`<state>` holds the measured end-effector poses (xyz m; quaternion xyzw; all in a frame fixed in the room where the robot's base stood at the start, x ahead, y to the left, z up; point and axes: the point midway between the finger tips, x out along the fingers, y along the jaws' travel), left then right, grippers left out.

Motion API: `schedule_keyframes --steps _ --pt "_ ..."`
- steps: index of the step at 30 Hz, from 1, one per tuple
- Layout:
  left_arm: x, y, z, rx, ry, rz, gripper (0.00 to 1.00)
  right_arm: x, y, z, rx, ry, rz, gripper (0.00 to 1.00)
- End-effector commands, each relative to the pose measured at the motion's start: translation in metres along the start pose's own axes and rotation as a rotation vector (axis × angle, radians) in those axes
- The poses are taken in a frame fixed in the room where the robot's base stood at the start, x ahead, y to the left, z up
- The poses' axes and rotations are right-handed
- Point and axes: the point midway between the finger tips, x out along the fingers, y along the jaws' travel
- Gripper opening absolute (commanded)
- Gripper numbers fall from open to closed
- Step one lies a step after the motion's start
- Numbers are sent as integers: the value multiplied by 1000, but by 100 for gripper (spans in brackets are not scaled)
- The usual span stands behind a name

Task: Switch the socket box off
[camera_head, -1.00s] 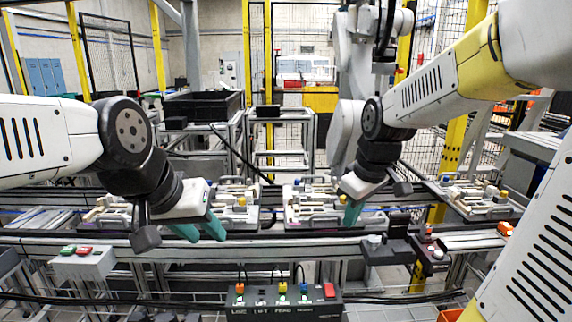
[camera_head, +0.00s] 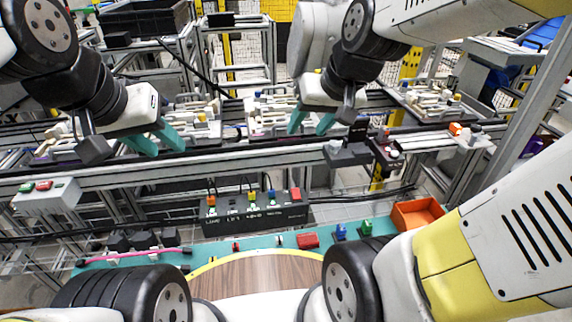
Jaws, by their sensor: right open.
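The socket box (camera_head: 255,214) is a long black box below the rail in the centre. Several labelled sockets line its top, with orange, yellow and blue plugs standing in them. A red switch (camera_head: 296,194) sits at its right end; its position is too small to tell. My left gripper (camera_head: 166,150) has teal fingers spread apart and empty, above the rail to the upper left of the box. My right gripper (camera_head: 307,130) is open and empty, above the rail near a pallet fixture, up and to the right of the box. Neither gripper touches the box.
A grey button box (camera_head: 46,197) with green and red buttons stands at left. A teal bench (camera_head: 215,248) in front holds small coloured parts and a pink cable (camera_head: 135,255). An orange bin (camera_head: 416,213) is at right. A black fixture (camera_head: 350,150) sits on the rail.

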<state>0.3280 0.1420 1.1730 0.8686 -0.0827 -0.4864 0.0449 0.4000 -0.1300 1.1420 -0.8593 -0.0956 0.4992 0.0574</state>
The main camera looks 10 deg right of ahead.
Motion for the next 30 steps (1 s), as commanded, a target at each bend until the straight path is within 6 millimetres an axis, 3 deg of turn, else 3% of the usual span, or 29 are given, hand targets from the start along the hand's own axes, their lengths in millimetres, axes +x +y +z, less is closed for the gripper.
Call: schedule_keyframes --steps 1,9,14,18,24,30 --pt "0 0 0 0 0 0 36 24 2 -8 4 -24 -2 49" --pt "0 0 0 0 0 0 36 139 24 -34 23 -62 29 49" --pt "0 0 0 0 0 0 36 213 45 -29 22 -88 82 49" --pt "0 0 0 0 0 0 36 270 66 -13 9 -110 138 49" --pt "0 0 0 0 0 0 36 317 88 7 -12 -126 196 49" --pt "0 0 0 0 0 0 36 334 95 14 -19 -130 211 49"
